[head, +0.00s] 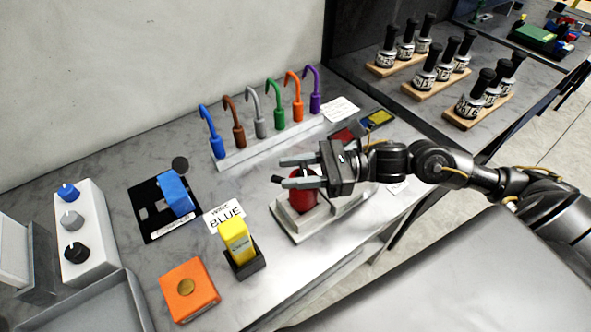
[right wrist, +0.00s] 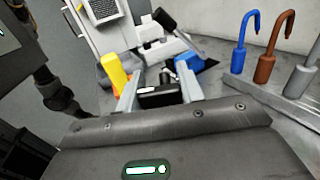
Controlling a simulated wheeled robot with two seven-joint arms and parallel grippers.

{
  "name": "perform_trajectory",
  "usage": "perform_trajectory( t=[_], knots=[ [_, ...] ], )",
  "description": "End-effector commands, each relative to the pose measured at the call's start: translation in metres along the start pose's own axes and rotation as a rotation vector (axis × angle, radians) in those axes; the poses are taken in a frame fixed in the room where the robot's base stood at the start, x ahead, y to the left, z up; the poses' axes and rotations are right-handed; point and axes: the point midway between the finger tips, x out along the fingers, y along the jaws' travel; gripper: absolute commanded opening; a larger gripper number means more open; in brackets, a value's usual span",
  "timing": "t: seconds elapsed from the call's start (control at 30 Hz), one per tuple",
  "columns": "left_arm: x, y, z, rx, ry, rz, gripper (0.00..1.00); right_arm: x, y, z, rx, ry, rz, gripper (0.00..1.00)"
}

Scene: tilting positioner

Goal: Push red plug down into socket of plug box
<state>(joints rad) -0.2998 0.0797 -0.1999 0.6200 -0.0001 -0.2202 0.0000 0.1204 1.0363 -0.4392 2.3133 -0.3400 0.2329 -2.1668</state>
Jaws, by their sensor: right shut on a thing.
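The red plug (head: 303,197) stands on a pale box (head: 287,224), which I take for the plug box, at the near middle of the table in the head view. My right gripper (head: 283,172) comes in from the right and is shut on the red plug, with a finger on either side. The fingers hide the plug's upper part, and I cannot tell how deep it sits. My left gripper is not in view.
A yellow block (head: 236,240) in a black holder and an orange box (head: 188,290) stand left of the pale box. A blue block (head: 176,193) sits on a black board. A rack of coloured hooks (head: 267,143) stands behind. A dark-handled lever (right wrist: 180,32) shows in the wrist view.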

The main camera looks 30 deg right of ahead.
Motion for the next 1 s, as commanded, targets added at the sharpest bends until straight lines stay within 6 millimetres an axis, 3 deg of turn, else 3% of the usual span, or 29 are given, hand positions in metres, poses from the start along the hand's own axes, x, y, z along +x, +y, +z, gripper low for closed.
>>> perform_trajectory(
  t=[0.1,0.13,0.3,0.67,1.0],
  knots=[
    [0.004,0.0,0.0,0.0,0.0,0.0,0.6,0.0,0.0,-0.003,-0.001,-0.001,0.0,0.0],
    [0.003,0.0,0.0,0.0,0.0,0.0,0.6,0.0,0.0,-0.002,-0.001,-0.001,0.0,0.4],
    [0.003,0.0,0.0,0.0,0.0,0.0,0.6,0.0,0.0,-0.002,-0.001,-0.001,0.0,0.62],
    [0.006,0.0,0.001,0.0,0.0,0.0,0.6,-0.004,0.0,-0.004,0.001,0.002,-0.002,0.63],
    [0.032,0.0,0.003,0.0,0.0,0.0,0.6,-0.058,0.001,-0.009,0.002,0.01,0.001,0.63]
  ],
)
